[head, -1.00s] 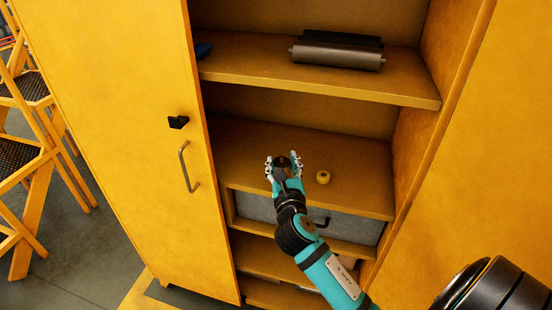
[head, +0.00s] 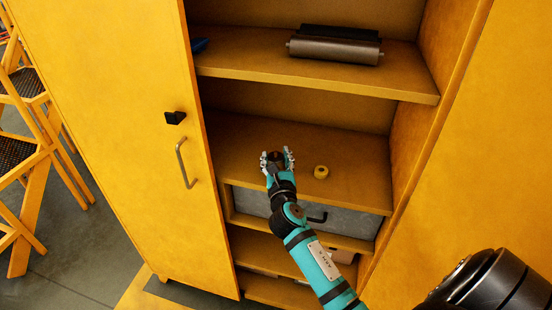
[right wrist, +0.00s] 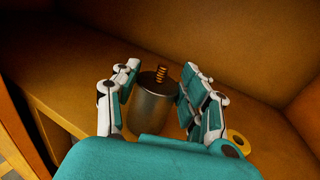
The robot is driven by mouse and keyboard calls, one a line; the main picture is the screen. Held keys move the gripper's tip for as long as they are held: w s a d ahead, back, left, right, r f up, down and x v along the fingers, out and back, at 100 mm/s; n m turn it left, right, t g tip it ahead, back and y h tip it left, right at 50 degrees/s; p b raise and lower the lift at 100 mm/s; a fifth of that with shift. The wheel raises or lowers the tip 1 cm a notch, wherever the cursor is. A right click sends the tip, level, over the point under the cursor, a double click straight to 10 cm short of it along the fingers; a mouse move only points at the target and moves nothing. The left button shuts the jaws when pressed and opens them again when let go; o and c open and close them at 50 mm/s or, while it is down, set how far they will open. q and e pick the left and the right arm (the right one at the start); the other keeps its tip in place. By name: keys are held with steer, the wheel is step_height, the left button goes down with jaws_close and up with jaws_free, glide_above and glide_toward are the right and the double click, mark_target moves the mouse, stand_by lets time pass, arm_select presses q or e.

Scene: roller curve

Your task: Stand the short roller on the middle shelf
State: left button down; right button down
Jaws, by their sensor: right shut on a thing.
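The short roller (right wrist: 150,104) is a grey metal cylinder with a coppery threaded end on top. It stands roughly upright between the fingers of my right gripper (right wrist: 153,85), which is shut on it. In the head view my right gripper (head: 277,157) is over the middle shelf (head: 350,160), and only the roller's dark top shows. The wrist view shows the roller low over the shelf surface, but I cannot tell whether its base touches. My left gripper is not in view.
A yellow ring-shaped roll (head: 321,172) sits on the middle shelf just right of my gripper. A long dark roller (head: 335,50) lies on the upper shelf. A grey drawer (head: 345,218) is below. The cabinet door (head: 120,130) stands open at left. The right part of the shelf is clear.

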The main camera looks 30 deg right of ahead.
steer(key=c, duration=1)
jaws_free()
steer(key=shift+c, duration=0.2)
steer(key=o, duration=0.3)
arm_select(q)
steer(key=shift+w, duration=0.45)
arm_select(e)
steer(key=shift+o, duration=0.2)
